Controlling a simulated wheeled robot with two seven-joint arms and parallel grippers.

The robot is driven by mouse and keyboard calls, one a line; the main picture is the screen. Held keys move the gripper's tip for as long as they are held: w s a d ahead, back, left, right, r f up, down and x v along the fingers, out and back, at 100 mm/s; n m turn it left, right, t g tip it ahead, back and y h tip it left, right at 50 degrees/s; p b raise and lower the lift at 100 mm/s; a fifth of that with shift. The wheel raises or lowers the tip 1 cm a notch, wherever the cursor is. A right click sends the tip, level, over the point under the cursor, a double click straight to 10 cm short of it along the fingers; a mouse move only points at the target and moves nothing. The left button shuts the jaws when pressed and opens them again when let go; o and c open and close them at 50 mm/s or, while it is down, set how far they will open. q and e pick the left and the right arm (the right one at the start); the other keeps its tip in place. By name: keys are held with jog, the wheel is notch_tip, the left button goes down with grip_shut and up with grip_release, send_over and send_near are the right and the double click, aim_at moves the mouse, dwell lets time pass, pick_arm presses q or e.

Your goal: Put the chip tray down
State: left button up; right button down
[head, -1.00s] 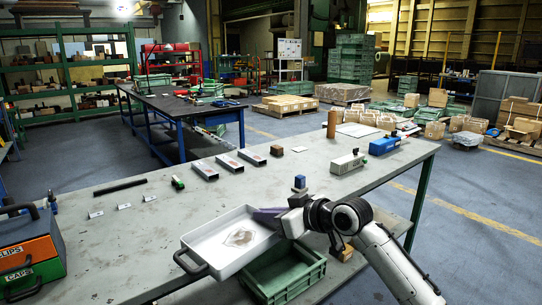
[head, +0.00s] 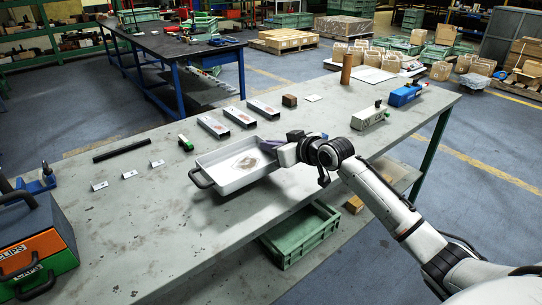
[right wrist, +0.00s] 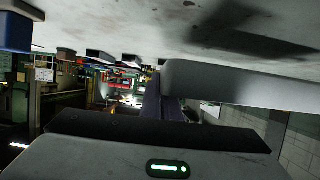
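The chip tray (head: 212,163) is a shallow white tray with a dark handle at its left end and a brownish patch of chips inside. It is over the grey workbench (head: 180,229), near the front edge, roughly level. My right gripper (head: 272,145) has its purple fingers shut on the tray's right end wall. In the right wrist view, the tray's pale wall (right wrist: 225,82) shows beside the fingers. A dark shadow lies on the bench there, and the tray looks slightly above the surface. My left gripper is not in view.
Metal channel pieces (head: 264,109) and a green-black item (head: 186,143) lie behind the tray. A black bar (head: 125,150) and small plates lie left. An orange-green clips box (head: 38,250) stands at the left front. A green crate (head: 300,235) sits below the bench edge.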

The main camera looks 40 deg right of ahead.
aim_at(270, 154)
notch_tip(270, 154, down, 4)
jog(key=shift+f, duration=0.1)
jog(key=shift+f, duration=0.15)
jog(key=c, duration=2)
grip_release()
jog(key=shift+r, duration=0.25)
jog(key=p+v, duration=0.1)
jog(key=v, duration=1.1)
jog(key=shift+a, duration=0.1)
